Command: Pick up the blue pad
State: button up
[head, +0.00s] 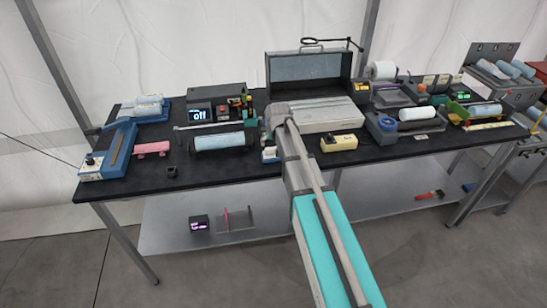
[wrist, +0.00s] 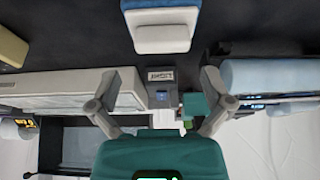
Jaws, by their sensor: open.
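The blue pad (wrist: 160,30), a blue block with a pale whitish front part, lies on the black table at the top middle of the wrist view. In the head view a small blue and white thing (head: 269,155) just left of my arm looks like it. My gripper (wrist: 160,85) is open and empty, its fingers spread wide. The pad is above the fingertips in the wrist picture, apart from them. In the head view my arm hides the fingers.
A grey box labelled LIGHT (wrist: 160,76) shows between my fingers, with a teal block (wrist: 195,104) beside it. A pale blue roller (head: 217,141) is left of my arm; an open grey case (head: 310,80) stands behind. A yellow box (head: 340,143) is to the right.

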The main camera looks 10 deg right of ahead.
aim_at(272, 148)
jog(key=shift+f, duration=0.1)
dwell(0.3)
jog(key=b+x, duration=0.3)
jog(key=shift+s+a, duration=0.1)
jog(key=shift+a, duration=0.05)
jog(key=shift+b+x, duration=0.95)
jog(key=shift+x, duration=0.15)
jog(key=c, duration=1)
